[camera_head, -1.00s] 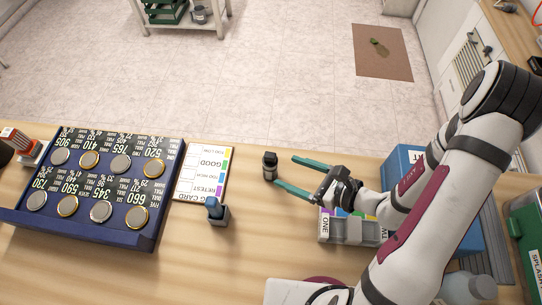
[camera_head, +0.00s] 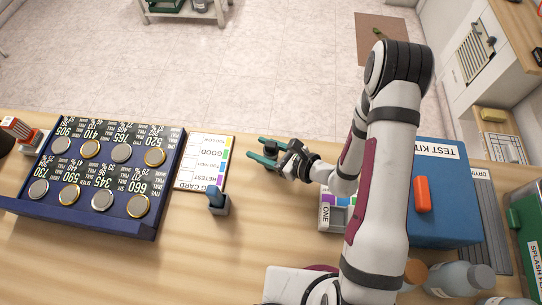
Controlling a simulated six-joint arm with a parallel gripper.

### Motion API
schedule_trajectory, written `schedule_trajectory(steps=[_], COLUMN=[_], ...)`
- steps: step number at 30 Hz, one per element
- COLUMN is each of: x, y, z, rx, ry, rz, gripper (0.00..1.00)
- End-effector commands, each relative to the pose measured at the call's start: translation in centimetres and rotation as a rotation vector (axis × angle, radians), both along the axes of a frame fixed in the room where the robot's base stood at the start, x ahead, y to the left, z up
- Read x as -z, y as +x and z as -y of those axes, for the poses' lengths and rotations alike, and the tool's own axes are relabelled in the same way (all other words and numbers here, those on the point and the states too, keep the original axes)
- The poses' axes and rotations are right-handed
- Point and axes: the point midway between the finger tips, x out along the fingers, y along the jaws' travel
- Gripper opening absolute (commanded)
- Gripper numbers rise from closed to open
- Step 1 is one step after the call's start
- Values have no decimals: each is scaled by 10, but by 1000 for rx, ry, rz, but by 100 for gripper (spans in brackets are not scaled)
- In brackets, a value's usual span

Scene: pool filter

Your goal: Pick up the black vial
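The black vial (camera_head: 270,148) stands upright on the wooden table, just right of the white card. My gripper (camera_head: 258,149) reaches in from the right with its two teal fingers on either side of the vial. The fingers look closed in against its sides, and their tips extend past it to the left. The lower part of the vial is hidden by the near finger. I see no clear gap between the vial and the table.
A white labelled card (camera_head: 203,163) and a small dark blue-topped item (camera_head: 218,202) are close to the left. A dark blue tray of round discs (camera_head: 160,190) lies farther left.

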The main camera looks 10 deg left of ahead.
Motion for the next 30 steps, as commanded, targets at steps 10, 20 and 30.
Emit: schedule_trajectory(steps=[10, 20, 30], x=[0, -9, -63], y=[0, 0, -1], z=[0, 0, 37], rx=[0, 0, 8], ry=[0, 0, 0], rz=[0, 1, 5], gripper=[0, 0, 0])
